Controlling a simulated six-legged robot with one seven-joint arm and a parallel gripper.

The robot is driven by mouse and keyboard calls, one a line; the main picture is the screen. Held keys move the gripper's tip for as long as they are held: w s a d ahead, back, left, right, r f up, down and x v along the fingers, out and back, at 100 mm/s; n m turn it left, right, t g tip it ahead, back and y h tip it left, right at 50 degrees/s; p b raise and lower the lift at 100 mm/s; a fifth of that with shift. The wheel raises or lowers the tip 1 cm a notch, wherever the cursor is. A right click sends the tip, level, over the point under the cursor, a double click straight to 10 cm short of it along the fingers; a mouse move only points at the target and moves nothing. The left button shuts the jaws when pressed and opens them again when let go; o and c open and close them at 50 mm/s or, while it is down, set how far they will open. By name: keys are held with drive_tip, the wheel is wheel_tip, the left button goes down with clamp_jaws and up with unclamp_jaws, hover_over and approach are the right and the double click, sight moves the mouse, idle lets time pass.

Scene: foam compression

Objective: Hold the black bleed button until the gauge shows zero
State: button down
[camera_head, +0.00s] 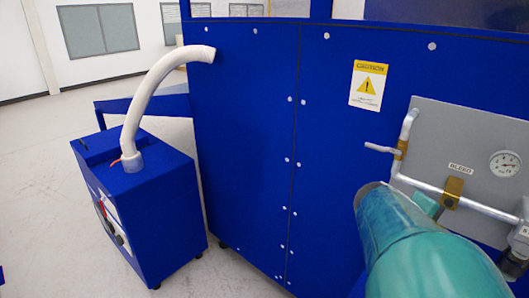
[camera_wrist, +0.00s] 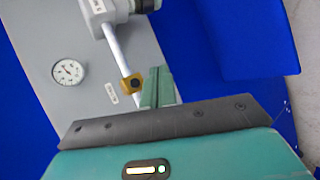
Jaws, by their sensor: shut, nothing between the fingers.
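The round white gauge (camera_head: 505,163) is on a grey panel (camera_head: 440,140); it also shows in the wrist view (camera_wrist: 69,72). Its needle is too small to read surely. A white BLEED label (camera_head: 460,168) sits left of the gauge, above a brass block (camera_head: 452,190) on a silver pipe. The label (camera_wrist: 112,93) and brass block (camera_wrist: 131,83) also show in the wrist view. My gripper's teal fingers (camera_wrist: 158,72) are shut and empty, close beside the brass block. I cannot tell whether they touch anything.
Silver pipework (camera_head: 407,135) stands out from the panel, with another brass fitting (camera_head: 401,149) higher up. A yellow caution sign (camera_head: 368,85) is on the blue cabinet (camera_head: 245,130). A blue box unit (camera_head: 145,215) with a white hose (camera_head: 150,90) stands at left.

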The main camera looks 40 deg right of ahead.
drive_tip(key=shift+s+d+r, duration=0.15)
drive_tip(key=shift+s+r, duration=0.05)
approach(449, 203)
drive_tip(key=s+d+f, duration=0.3)
drive_tip(key=f, duration=0.1)
drive_tip(key=shift+d+f, duration=0.25)
drive_tip(key=shift+f, duration=0.1)
idle(2.0)
drive_tip(key=shift+d, duration=0.4)
drive_tip(key=shift+w+d, duration=0.15)
drive_tip(key=shift+d, duration=0.25)
idle(3.9)
